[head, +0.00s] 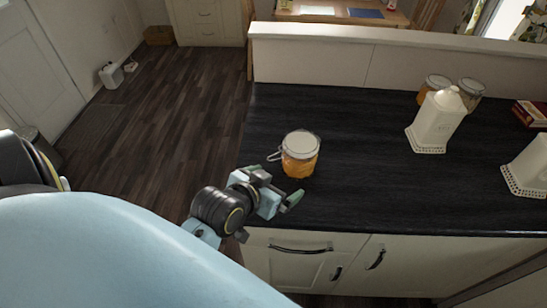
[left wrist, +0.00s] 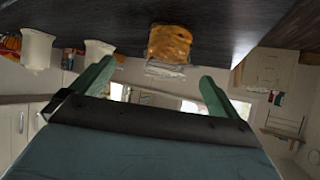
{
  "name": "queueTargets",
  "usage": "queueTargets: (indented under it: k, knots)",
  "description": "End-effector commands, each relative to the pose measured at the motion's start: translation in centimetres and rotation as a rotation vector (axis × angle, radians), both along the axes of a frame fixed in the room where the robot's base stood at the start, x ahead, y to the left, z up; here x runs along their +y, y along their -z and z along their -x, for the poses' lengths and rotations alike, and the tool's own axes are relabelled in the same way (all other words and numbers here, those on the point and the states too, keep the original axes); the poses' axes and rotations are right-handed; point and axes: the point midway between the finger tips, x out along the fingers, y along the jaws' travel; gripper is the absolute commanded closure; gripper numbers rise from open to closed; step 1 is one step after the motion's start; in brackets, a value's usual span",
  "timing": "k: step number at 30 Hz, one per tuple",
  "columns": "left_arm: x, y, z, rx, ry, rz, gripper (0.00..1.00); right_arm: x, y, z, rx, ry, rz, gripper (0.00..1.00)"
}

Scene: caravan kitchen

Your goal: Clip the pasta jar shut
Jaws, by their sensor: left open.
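The pasta jar (head: 300,155) stands upright on the dark counter, near its left end. It is clear glass with orange contents and a pale lid on top. A wire clip (head: 274,155) sticks out from its left side; I cannot tell whether the lid is fully down. In the left wrist view the jar (left wrist: 169,45) appears upside down, beyond and between the fingers. My left gripper (head: 278,190) is open and empty, in front of the jar at the counter's near left edge, apart from it. My right gripper is not in view.
White canisters (head: 437,122) and more jars (head: 433,84) stand to the right on the counter (head: 345,130). A dark red book (head: 532,112) lies at the far right. A raised white ledge (head: 390,62) runs along the back. The counter between the jar and canisters is clear.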

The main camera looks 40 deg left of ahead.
Motion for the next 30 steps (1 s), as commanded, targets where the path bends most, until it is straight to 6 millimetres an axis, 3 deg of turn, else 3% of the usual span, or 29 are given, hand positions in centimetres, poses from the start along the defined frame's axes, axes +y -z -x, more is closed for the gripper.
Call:
queueTargets:
  k: [3, 8, 14, 24, 30]
  knots:
    - [1.1, -2.6, -1.6, -0.122, -0.044, 0.003, 0.00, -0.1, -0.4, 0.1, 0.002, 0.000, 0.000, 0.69]
    - [1.7, -3.5, -2.6, -0.180, -0.064, -0.001, 0.00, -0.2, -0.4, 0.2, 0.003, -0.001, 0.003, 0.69]
    - [1.8, -2.5, -5.2, -0.180, -0.064, -0.001, 0.00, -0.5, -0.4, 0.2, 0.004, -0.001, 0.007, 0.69]
    - [2.2, 0.1, -11.3, -0.178, -0.062, -0.002, 0.00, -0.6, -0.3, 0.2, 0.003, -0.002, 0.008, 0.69]
    - [2.4, 1.1, -13.5, -0.177, -0.064, -0.001, 0.00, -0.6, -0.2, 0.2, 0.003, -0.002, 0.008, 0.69]
